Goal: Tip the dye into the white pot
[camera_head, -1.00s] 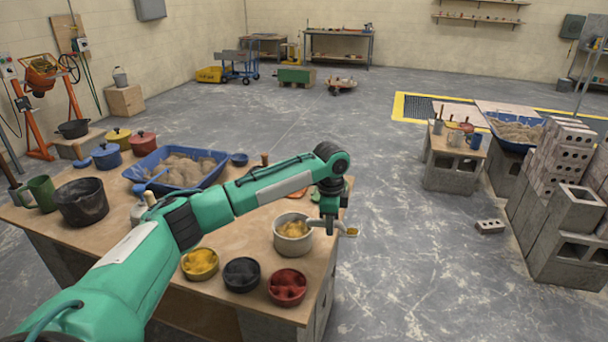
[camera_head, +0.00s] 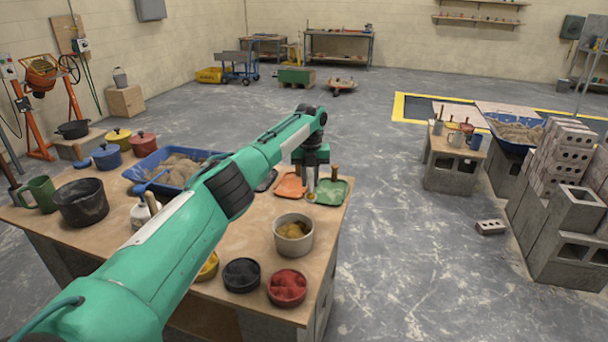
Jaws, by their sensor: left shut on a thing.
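The white pot (camera_head: 293,243) stands upright near the right edge of the near table, with yellow-brown stuff inside. My left gripper (camera_head: 310,172) is behind the pot, above the back right of the table. It is shut on a small pale scoop (camera_head: 311,190) that hangs downward, its end yellowish. Whether loose dye is in the scoop is too small to tell. A bowl of yellow dye (camera_head: 209,268) is partly hidden by my left arm. Bowls of black dye (camera_head: 241,275) and red dye (camera_head: 287,288) stand at the front. My right gripper is out of view.
Orange (camera_head: 290,186) and green (camera_head: 331,192) trays lie by the left gripper. A blue tub (camera_head: 150,167) of sand, a black bucket (camera_head: 82,204) and lidded pots stand to the left. The near table (camera_head: 262,222) is bare left of the white pot. Blocks stand far right.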

